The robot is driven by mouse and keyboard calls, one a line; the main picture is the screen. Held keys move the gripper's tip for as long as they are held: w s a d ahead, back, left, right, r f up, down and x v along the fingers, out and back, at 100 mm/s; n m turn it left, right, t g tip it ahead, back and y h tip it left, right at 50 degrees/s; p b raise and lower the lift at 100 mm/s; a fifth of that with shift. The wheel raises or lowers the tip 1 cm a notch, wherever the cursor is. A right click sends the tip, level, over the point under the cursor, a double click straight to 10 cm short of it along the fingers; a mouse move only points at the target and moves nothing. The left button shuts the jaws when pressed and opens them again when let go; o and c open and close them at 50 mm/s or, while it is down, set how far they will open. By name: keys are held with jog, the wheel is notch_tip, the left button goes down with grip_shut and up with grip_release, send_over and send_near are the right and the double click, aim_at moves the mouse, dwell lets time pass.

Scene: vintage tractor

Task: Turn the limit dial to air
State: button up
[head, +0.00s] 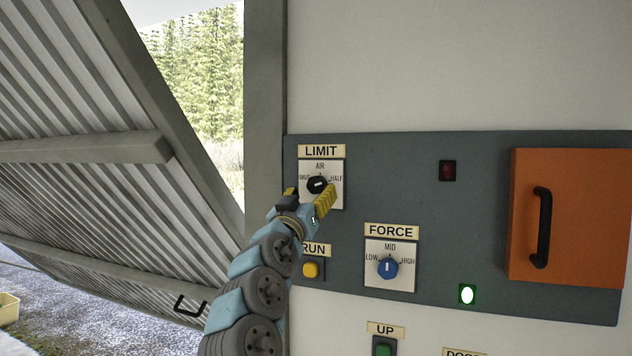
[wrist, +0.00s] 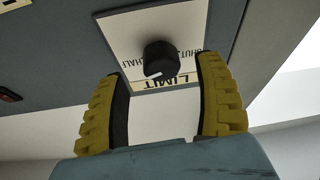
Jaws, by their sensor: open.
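The limit dial is a black knob (head: 317,184) with a white mark, on a white plate (head: 337,203) under the LIMIT label (head: 321,151). AIR is printed above it, HALF to its right. The mark looks nearly level in the head view; which end points is unclear. My gripper (head: 311,190) is open in front of the plate, its yellow fingers either side of the knob. In the wrist view the knob (wrist: 160,58) shows upside down between and beyond the fingertips (wrist: 160,68). No contact shows; the exact gap is hard to tell. My gripper hides part of the plate.
The FORCE dial (head: 387,268) is blue, to the lower right. The yellow RUN button (head: 310,270) lies below the limit dial, close to my arm. An orange door (head: 526,215) with a black handle (head: 542,228) stands out at the right. A corrugated panel (head: 90,190) slants at the left.

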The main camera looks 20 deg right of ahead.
aim_at(315, 188)
jog(key=shift+p+x, duration=0.85)
jog(key=shift+x, duration=0.7)
jog(key=shift+w+d+r, duration=0.1)
jog(key=shift+w+d, duration=0.05)
jog(key=shift+w, duration=0.1)
jog(key=c, duration=1.2)
